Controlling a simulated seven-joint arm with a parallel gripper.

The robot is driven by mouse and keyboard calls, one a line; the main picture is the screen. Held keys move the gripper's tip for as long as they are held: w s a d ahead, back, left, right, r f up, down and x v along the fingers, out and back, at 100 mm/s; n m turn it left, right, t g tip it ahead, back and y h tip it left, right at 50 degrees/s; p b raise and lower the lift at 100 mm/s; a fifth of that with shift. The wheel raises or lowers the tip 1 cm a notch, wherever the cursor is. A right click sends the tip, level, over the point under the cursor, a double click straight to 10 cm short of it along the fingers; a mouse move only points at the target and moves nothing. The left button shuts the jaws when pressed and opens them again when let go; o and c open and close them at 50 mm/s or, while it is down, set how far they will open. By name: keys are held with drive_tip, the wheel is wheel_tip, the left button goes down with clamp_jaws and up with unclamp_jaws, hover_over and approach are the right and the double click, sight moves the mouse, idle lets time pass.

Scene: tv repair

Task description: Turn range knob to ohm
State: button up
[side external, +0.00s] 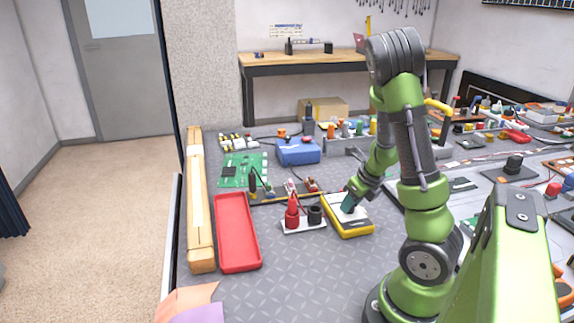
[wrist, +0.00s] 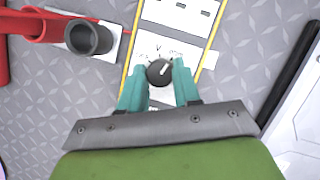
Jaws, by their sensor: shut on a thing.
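A yellow-edged multimeter with a white face (side external: 352,222) lies on the grey patterned mat, right of the red probe stand; its face also shows in the wrist view (wrist: 180,18). Its dark round range knob (wrist: 160,72) has a light pointer mark aimed up and slightly right. Small letters stand around the knob, including a V above it; the others are too small to read surely. My gripper (wrist: 160,76) has its teal fingers on the left and right sides of the knob, shut on it. In the side view my gripper (side external: 349,203) reaches down onto the meter and hides the knob.
A holder with a red piece (side external: 292,212) and a black cup (side external: 315,214) stands just left of the meter. A red tray (side external: 237,232), a green circuit board (side external: 243,170) and a blue box (side external: 298,151) lie farther left and back. The mat in front is clear.

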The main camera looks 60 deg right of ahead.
drive_tip(key=shift+m, duration=0.4)
drive_tip(key=o, duration=1)
drive_tip(key=shift+o, duration=0.2)
wheel_tip(320, 180, up, 10)
drive_tip(key=s, duration=0.1)
drive_tip(key=shift+a, duration=0.25)
drive_tip(key=shift+f, duration=0.1)
idle(0.4)
